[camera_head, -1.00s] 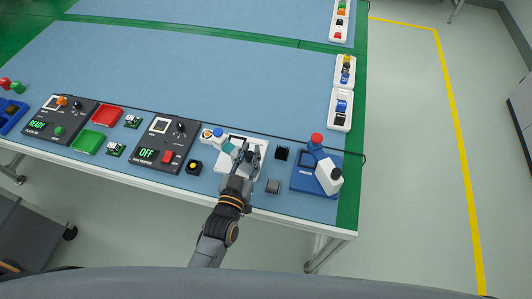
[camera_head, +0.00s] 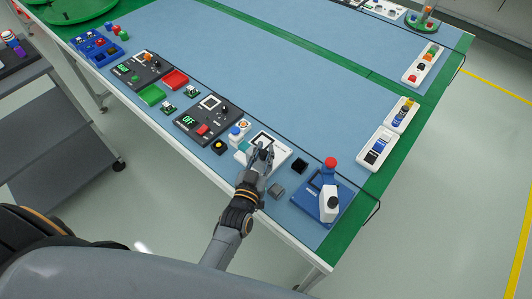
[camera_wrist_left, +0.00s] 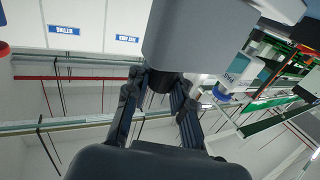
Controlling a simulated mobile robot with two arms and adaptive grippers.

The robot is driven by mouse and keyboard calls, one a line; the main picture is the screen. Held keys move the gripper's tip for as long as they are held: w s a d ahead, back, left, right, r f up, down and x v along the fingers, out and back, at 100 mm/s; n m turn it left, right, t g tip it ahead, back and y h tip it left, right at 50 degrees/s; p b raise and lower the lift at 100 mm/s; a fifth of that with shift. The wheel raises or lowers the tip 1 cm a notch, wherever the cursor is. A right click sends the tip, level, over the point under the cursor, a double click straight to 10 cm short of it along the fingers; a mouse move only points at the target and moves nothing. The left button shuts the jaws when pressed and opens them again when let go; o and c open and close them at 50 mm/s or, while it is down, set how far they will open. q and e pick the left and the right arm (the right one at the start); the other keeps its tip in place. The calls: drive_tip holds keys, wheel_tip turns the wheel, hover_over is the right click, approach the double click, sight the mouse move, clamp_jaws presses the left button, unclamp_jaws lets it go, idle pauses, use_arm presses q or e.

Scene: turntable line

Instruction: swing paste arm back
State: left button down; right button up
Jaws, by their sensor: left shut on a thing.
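The paste unit has a white base (camera_head: 284,150) with a dark square, near the table's front edge. A teal-tipped part (camera_head: 243,146) shows at its left side, beside my gripper. My left gripper (camera_head: 262,153) is over the white base, its fingers closed. In the left wrist view the fingers (camera_wrist_left: 162,92) are shut around a small dark piece under a large grey body (camera_wrist_left: 200,38), which I take as the paste arm. A white syringe with a blue cap (camera_wrist_left: 232,82) shows to the right of it. My fingers hide part of the unit. My right gripper is not in view.
A grey block (camera_head: 277,191) and black square (camera_head: 299,165) are close by. The table's middle is clear.

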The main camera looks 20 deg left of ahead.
use_arm(q)
drive_tip(key=shift+d+f, duration=0.1)
drive_tip(key=shift+f, duration=0.1)
drive_tip(key=c, duration=1.1)
unclamp_jaws()
drive_tip(key=shift+r, duration=0.15)
drive_tip(key=shift+c, duration=0.2)
drive_tip(key=shift+s, duration=0.1)
drive_tip(key=s, duration=1.2)
drive_tip(key=shift+c, duration=0.2)
